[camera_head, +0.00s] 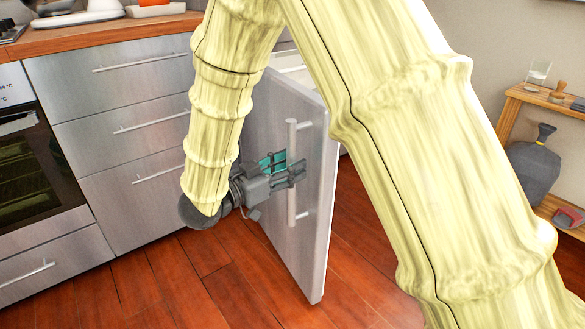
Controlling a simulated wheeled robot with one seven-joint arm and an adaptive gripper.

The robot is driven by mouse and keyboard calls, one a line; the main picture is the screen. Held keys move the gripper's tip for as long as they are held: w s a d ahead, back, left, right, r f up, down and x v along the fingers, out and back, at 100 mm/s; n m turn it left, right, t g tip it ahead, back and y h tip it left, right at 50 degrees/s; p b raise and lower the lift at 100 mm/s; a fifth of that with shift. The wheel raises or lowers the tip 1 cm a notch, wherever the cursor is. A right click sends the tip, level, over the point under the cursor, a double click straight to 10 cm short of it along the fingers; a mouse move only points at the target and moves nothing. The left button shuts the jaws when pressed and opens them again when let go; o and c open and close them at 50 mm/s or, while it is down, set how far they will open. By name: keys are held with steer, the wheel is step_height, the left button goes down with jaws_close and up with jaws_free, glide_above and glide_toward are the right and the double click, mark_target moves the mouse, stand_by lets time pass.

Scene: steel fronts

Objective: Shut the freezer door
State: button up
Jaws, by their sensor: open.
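The freezer door (312,235) stands open in the middle of the head view, a steel panel swung out toward me with its free edge at the right. A pale vertical bar handle (291,205) runs along its front face near that edge. My gripper (298,172) is open, with grey fingers and teal parts, in front of the door face and right at the handle. I cannot tell whether the fingers touch the handle. My arm hides part of the door's left side and most of the freezer's inside.
Steel drawers (130,124) and an oven (35,165) stand at the left under a wooden counter (100,37). A wooden shelf (510,106) and a dark grey vase-like container (535,168) are at the right. The wooden floor (215,290) is clear around the door.

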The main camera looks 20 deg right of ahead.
steer(key=shift+w+d, duration=0.15)
steer(key=shift+d, duration=0.2)
jaws_close()
steer(key=shift+d, duration=0.1)
